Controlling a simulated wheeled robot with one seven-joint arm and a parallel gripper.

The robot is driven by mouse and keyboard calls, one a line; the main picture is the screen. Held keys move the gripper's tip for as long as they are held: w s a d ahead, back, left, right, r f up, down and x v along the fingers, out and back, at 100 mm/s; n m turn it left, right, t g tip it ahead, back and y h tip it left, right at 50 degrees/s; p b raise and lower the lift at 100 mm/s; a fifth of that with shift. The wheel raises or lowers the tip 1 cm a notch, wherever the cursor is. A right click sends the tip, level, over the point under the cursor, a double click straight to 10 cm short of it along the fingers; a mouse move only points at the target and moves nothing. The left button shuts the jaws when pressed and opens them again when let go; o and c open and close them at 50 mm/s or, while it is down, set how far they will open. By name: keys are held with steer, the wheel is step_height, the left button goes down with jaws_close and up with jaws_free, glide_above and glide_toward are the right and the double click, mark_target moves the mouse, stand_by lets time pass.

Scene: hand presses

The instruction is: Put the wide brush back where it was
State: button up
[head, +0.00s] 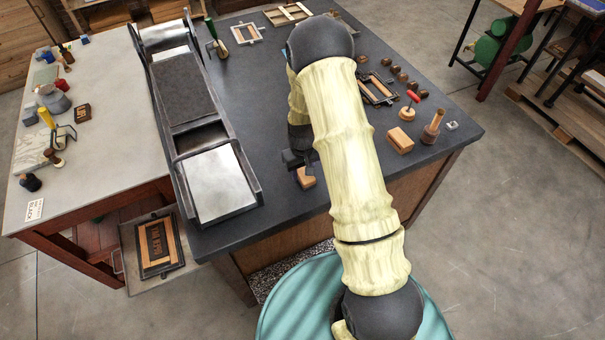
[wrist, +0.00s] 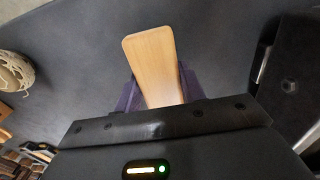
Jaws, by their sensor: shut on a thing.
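My gripper (head: 299,160) is over the front part of the dark bench, right of the press. Its jaws are shut on a flat pale wooden piece, which I take to be the wide brush (head: 306,179). In the wrist view, the wooden part of the wide brush (wrist: 150,62) sticks out between the dark purplish fingers of my gripper (wrist: 153,92). Its bristles are not visible. I cannot tell whether it touches the bench top. The bench top (head: 275,195) is bare around it.
The long metal press bed (head: 222,180) stands close on the left. Right of my arm are a wooden block (head: 400,140), a round-handled tool (head: 433,128), a red-handled tool (head: 413,97), a wooden frame (head: 378,88) and several round knobs (head: 397,69). The bench's front edge is near.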

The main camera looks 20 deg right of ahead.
mark_target(303, 170)
steer(key=shift+f, duration=1.15)
steer(key=shift+f, duration=0.2)
steer(key=o, duration=1)
steer(key=shift+c, duration=0.2)
steer(key=shift+w+a+r, duration=0.1)
steer(key=shift+r, duration=0.2)
step_height(303, 170, up, 12)
steer(key=b, duration=0.3)
steer(key=shift+f, duration=0.1)
